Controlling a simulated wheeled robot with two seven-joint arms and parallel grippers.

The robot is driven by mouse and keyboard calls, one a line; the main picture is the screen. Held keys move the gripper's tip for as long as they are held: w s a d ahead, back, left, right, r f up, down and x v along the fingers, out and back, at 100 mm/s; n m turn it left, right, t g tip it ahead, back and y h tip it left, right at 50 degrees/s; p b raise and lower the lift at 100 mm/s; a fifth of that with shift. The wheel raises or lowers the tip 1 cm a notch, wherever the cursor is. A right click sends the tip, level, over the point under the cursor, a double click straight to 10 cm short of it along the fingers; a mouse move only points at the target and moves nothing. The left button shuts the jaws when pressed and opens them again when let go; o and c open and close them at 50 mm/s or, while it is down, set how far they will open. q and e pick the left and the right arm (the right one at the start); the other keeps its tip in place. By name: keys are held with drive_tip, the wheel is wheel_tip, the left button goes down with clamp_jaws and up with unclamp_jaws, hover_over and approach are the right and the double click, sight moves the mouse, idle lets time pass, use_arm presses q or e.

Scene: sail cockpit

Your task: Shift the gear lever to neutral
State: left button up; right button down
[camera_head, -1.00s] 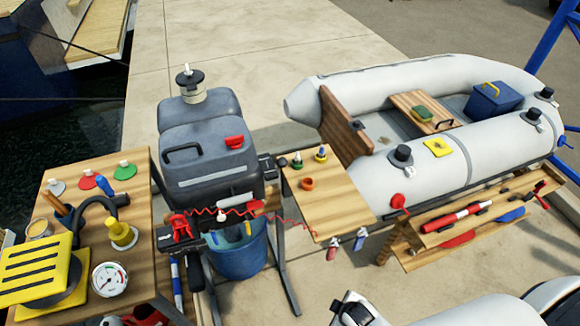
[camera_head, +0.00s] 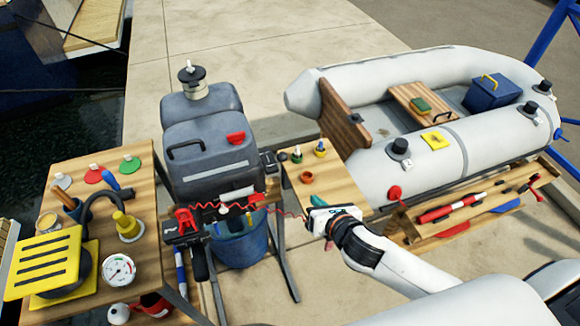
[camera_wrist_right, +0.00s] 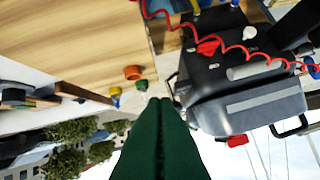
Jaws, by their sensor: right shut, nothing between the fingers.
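The grey outboard motor (camera_head: 205,160) stands upright on a stand, with small controls on its near face. A white knob (camera_head: 224,208) and a red part (camera_head: 257,198) sit there. I cannot tell for sure which part is the gear lever or what position it is in. My right gripper (camera_head: 318,210) is in front of the small wooden side table, right of the motor and apart from it. In the right wrist view its dark green fingers (camera_wrist_right: 160,102) are shut and empty, pointing toward the motor (camera_wrist_right: 245,105) and table edge. My left gripper is out of view.
A red coiled cord (camera_head: 287,213) runs from the motor toward the side table (camera_head: 335,180), which carries small coloured items. A blue bucket (camera_head: 240,248) stands under the motor. A crowded workbench (camera_head: 150,190) is at left; a grey inflatable boat (camera_head: 385,175) is at right.

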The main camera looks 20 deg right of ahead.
drive_tip(key=n, duration=0.3)
drive_tip(key=w+n+y, duration=0.1)
drive_tip(key=shift+w+a+r+n+t, duration=0.1)
drive_tip(key=shift+a+r+n+t, duration=0.05)
drive_tip(key=shift+r+n+t, duration=0.15)
drive_tip(key=w+r+p+x, duration=0.1)
drive_tip(key=r+p+x, duration=0.1)
drive_tip(key=x, duration=1)
drive_tip(key=shift+w+a+r, duration=0.15)
drive_tip(key=shift+w+a, duration=0.05)
drive_tip(key=shift+w, duration=0.3)
drive_tip(key=shift+r, duration=0.1)
